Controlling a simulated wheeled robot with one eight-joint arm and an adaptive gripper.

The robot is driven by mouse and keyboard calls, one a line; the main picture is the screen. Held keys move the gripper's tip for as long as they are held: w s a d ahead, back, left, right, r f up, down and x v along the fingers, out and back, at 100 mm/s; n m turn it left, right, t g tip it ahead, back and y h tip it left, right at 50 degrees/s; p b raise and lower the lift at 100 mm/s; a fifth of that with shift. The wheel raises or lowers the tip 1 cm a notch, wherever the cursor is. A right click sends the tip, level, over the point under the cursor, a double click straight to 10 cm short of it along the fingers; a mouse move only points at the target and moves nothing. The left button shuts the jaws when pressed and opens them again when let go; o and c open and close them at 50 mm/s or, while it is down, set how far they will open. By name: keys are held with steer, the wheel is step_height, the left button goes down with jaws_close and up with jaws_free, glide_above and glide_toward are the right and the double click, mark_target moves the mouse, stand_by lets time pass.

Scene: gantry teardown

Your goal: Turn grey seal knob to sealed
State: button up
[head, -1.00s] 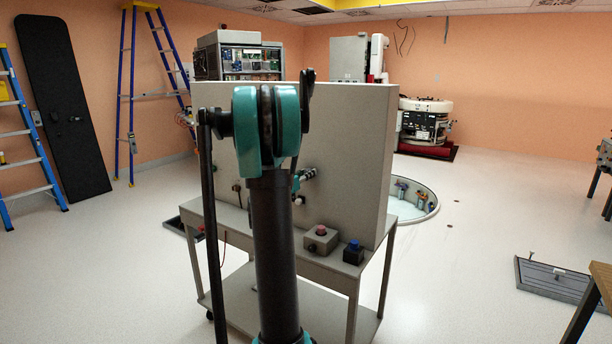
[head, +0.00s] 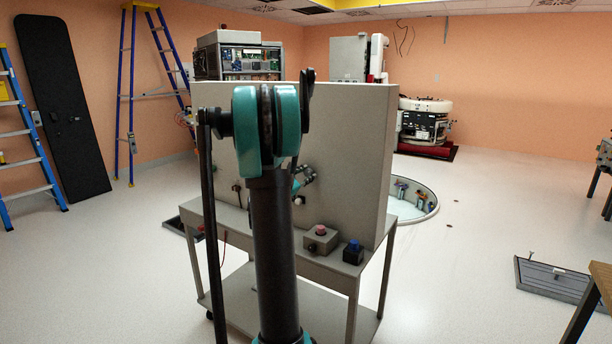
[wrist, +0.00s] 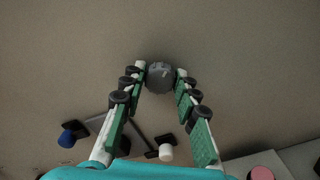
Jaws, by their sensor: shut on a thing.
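The grey seal knob (wrist: 160,76) is a round, faceted knob on the grey-beige panel, at the upper middle of the wrist view. My gripper (wrist: 160,72) is shut on the knob, with one finger on its left side and one on its right. The fingers reach up to the panel face. In the head view my arm hides the knob, and only a small part of my gripper shows in front of the panel (head: 350,150). I cannot read any sealed marking or the knob's angle.
A blue-capped part (wrist: 67,138) and a white-capped part (wrist: 166,152) are below the knob. On the cart (head: 330,268) stand a box with a red button (head: 320,238) and a black box with a blue button (head: 353,252).

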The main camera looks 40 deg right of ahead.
steer(key=m, duration=0.4)
steer(key=shift+f+m, duration=0.1)
steer(key=shift+m, duration=2)
steer(key=o, duration=1.2)
steer(key=shift+c, duration=0.2)
steer(key=shift+a, duration=0.1)
steer(key=v, duration=1.2)
steer(key=shift+s, duration=0.1)
